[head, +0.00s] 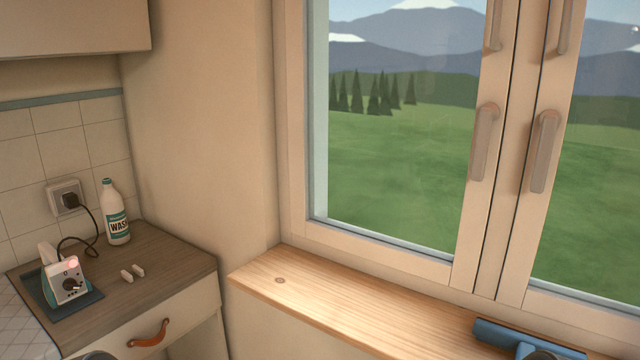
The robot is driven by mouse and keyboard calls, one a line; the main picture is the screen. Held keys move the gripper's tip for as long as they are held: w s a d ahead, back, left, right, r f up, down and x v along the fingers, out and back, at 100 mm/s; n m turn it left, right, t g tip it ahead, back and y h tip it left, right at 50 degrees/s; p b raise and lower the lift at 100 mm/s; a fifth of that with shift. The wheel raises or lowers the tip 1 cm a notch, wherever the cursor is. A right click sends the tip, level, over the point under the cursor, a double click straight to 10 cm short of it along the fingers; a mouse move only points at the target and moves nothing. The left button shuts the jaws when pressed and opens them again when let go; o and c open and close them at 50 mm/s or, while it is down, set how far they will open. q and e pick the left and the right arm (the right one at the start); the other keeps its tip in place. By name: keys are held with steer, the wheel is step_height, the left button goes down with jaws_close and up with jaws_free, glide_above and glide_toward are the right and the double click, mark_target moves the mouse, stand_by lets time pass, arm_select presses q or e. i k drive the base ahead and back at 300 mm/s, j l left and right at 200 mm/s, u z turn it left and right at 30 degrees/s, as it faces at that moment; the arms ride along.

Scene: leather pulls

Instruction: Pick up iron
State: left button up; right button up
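The iron (66,282) is a small white and teal appliance with a dark dial, at the left of the head view. It stands on a dark blue mat (88,298) on the wooden counter. A dark cord (84,222) runs from it up to a plug in the wall socket (60,196). Its far side is hidden. I see no gripper fingers in this view, and nothing is touching the iron.
A white wash bottle (116,214) stands behind the iron, near the wall. Two small white blocks (127,276) lie to its right. A drawer with a leather pull (148,334) is below.

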mark_target(54, 273)
steer(key=j+u, duration=0.1)
steer(key=u, duration=0.8)
steer(key=i+j+u, duration=0.1)
steer(key=u, duration=0.35)
